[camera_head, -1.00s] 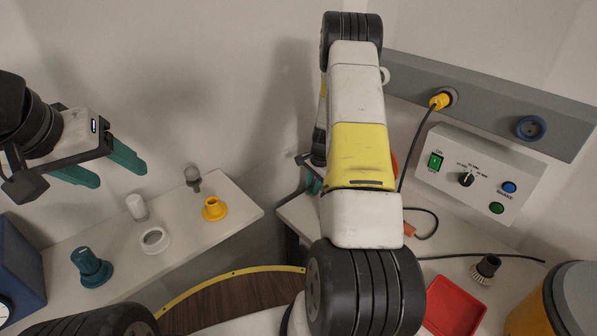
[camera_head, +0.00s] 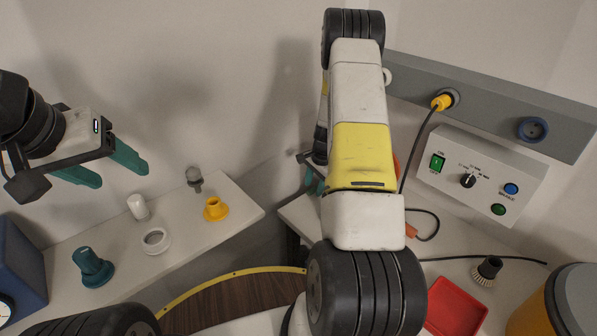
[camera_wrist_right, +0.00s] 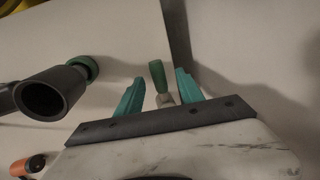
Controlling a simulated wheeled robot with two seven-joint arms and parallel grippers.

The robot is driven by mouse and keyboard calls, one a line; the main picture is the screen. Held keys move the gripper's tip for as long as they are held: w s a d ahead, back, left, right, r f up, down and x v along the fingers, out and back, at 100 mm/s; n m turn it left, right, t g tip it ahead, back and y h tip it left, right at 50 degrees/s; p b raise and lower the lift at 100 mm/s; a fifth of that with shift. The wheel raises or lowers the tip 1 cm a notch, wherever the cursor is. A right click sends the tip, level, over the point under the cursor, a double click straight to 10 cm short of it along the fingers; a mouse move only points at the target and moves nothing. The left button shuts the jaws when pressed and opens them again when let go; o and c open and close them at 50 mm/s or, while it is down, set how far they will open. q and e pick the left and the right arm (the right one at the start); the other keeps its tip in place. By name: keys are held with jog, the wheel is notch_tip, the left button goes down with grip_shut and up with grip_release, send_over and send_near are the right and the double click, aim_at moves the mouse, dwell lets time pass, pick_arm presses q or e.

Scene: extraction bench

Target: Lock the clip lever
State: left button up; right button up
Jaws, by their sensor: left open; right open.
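A small lever with a green grip (camera_wrist_right: 157,73) and a pale base shows in the right wrist view; it looks like the clip lever. My right gripper (camera_wrist_right: 160,80) is open, with one teal finger on each side of the lever. Gaps show between fingers and grip, and I cannot tell the depth between them. In the head view my right gripper (camera_head: 315,182) is mostly hidden behind my own right arm, and the lever is hidden there. My left gripper (camera_head: 121,177) is open and empty, above the left bench.
A dark grey tube (camera_wrist_right: 52,93) with a green collar lies left of the right gripper. The left bench (camera_head: 190,235) holds a yellow funnel-like part (camera_head: 215,209), a white ring (camera_head: 156,241) and a teal part (camera_head: 92,267). A red tray (camera_head: 455,308) and cables lie on the right.

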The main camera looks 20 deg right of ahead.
notch_tip(320, 180, up, 7)
jog(key=s, duration=0.1)
jog(key=shift+s+d+f, duration=0.15)
jog(key=shift+d, duration=0.1)
jog(key=s+a+r+n+t, duration=0.1)
jog(key=s+a+r+n, duration=0.2)
jog(key=r, duration=0.5)
jog(key=s+a+r+n+y, duration=0.1)
jog(key=s+a+r, duration=0.1)
jog(key=a+r, duration=0.35)
jog(key=s+a+r+n+t, duration=0.1)
jog(key=s+a+r+n, duration=0.15)
jog(key=r, duration=0.65)
jog(key=s+a+r+n, duration=0.2)
jog(key=s+r, duration=0.1)
jog(key=s, duration=0.3)
jog(key=s+a+r+n+t, duration=0.1)
jog(key=s+a+r+n, duration=0.1)
jog(key=s, duration=0.5)
jog(key=s+a+r+n+t, duration=0.1)
jog(key=s+a+r+n, duration=0.2)
jog(key=s, duration=0.4)
jog(key=shift+s+r+n, duration=0.2)
jog(key=shift+r+n, duration=0.15)
jog(key=shift+r, duration=0.55)
